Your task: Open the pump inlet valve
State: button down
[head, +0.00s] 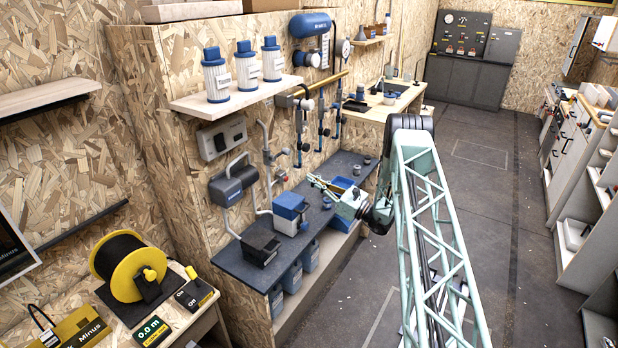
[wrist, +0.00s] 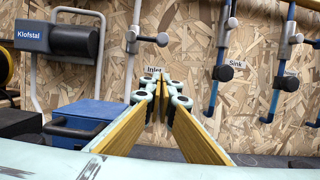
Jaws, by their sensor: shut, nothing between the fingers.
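The wall label "Inlet" (wrist: 154,70) shows in the wrist view just above and behind my fingertips.
A blue box (wrist: 85,118) stands left of my fingers on the dark bench (head: 345,160). Blue-and-grey pipes with dark knobs (wrist: 225,73) hang at right, by the label "Sink" (wrist: 235,62). A shelf with blue-topped canisters (head: 246,65) juts out above. Open floor (head: 480,150) lies right.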

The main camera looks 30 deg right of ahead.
jog(key=w+a+r+b, duration=0.1)
jog(key=w+a+r, duration=0.3)
jog(key=w+r, duration=0.2)
jog(key=shift+w+a+r, duration=0.15)
jog(key=shift+w, duration=0.7)
jog(key=shift+d, duration=0.2)
dwell(0.4)
jog(key=shift+a+r+n, duration=0.1)
jog(key=shift+n, duration=0.2)
